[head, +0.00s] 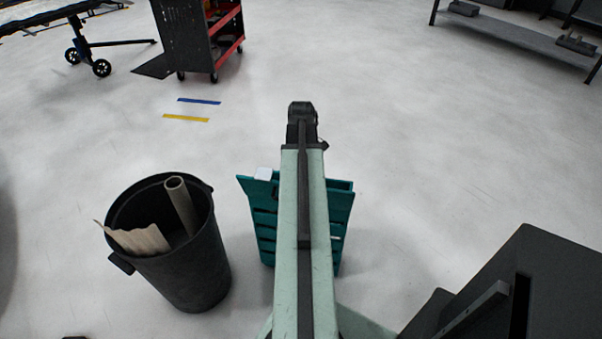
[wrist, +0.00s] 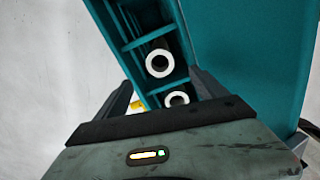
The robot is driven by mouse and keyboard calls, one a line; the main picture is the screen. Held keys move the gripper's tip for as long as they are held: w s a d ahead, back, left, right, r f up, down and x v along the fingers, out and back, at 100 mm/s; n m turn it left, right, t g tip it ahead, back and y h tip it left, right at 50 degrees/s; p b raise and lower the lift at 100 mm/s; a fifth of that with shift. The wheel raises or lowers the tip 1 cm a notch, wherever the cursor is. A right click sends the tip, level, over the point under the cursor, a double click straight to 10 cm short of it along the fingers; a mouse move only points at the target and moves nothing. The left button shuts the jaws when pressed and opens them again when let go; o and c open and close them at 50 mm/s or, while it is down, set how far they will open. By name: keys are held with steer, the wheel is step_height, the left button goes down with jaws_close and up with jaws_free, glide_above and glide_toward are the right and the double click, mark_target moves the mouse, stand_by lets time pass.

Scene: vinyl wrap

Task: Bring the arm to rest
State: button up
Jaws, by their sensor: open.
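My arm (head: 304,200) reaches straight forward from the bottom of the head view, over a teal slatted rack (head: 342,208). The dark far end of the arm is past the rack in that view; the fingers cannot be made out there. In the wrist view my gripper (wrist: 161,82) is open, with a dark finger on each side and nothing held. Beyond the fingers is the teal rack (wrist: 240,50) with compartments. Two rolls with white ring ends, an upper one (wrist: 159,63) and a lower one (wrist: 177,99), lie in it.
A dark bin (head: 185,270) with a tube (head: 181,200) and a crumpled sheet (head: 138,240) stands left of the rack. A red-and-black cart (head: 205,40) and a bench (head: 520,38) stand farther back. Floor between is clear.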

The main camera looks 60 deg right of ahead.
steer(key=shift+r+p, duration=1.15)
steer(key=shift+r, duration=0.8)
